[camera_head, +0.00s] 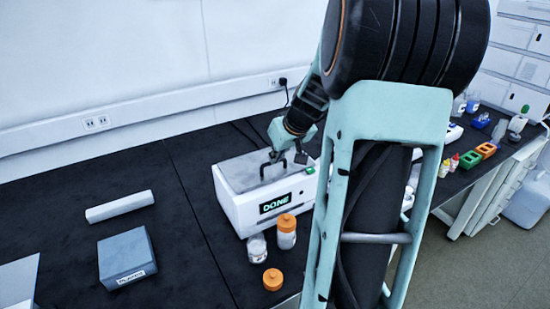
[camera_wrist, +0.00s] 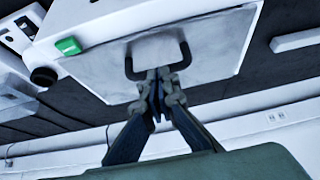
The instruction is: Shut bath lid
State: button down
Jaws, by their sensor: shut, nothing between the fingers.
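The bath (camera_head: 255,207) is a white box on the black bench in the head view, with a front display reading DONE. Its grey metal lid (camera_head: 241,172) lies flat over the top, and it also fills the upper middle of the wrist view (camera_wrist: 103,73). A dark lid handle (camera_head: 264,170) stands up from the lid; it shows in the wrist view (camera_wrist: 185,54) as a U-shaped bar. My gripper (camera_wrist: 158,75) is shut and empty, its tips at the handle's opening; I cannot tell if they touch it. My arm hides the bath's right side in the head view.
A blue-grey box (camera_head: 126,258) and a white bar (camera_head: 120,206) lie to the left. Coloured racks (camera_head: 470,160) and bottles stand at the right.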

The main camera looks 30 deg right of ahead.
jog(key=shift+s+a+f, duration=0.1)
jog(key=shift+s+f, duration=0.1)
jog(key=shift+f, duration=0.1)
jog(key=w+r+p+v, duration=0.1)
jog(key=w+p+v, duration=0.1)
jog(key=v, duration=1.1)
jog(key=shift+r, duration=0.25)
